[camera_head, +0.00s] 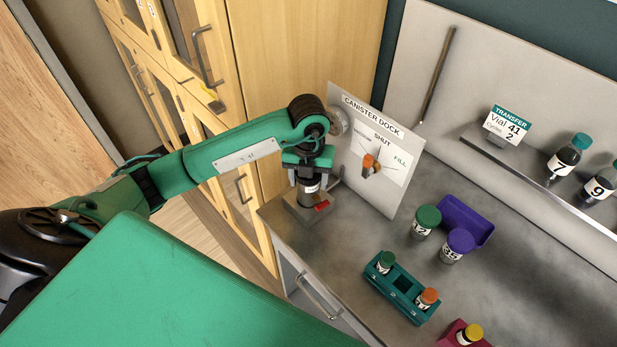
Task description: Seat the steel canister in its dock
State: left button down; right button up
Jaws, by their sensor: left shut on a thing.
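My left gripper (308,166) points down and is shut on the steel canister (309,188), a small dark grey cylinder with a light label. The canister is upright at the dock base (294,208), a grey block at the counter's corner with a red piece in front. I cannot tell whether it rests fully in the dock or is still a little above it. The gripper hides the canister's top. The CANISTER DOCK panel (384,201) stands just behind, with an orange-handled selector (371,164) on a dial with SHUT and FILL marks. My right gripper is not in view.
A green-capped jar (426,220), a purple-capped jar (457,244), a purple holder (477,222) and a teal vial rack (383,285) stand on the counter to the right. Vials and a TRANSFER sign (508,123) are on the back ledge. Wooden cabinets (300,45) rise behind my arm.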

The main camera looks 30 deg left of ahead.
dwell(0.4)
pick_arm(q)
jog(key=shift+f+b, duration=0.6)
jog(key=shift+b, duration=0.1)
jog(key=c, duration=0.7)
grip_release()
jog(key=shift+r, duration=0.15)
jog(key=shift+r+p, duration=3.3)
jog(key=shift+r, duration=2.1)
jog(key=shift+d, duration=0.1)
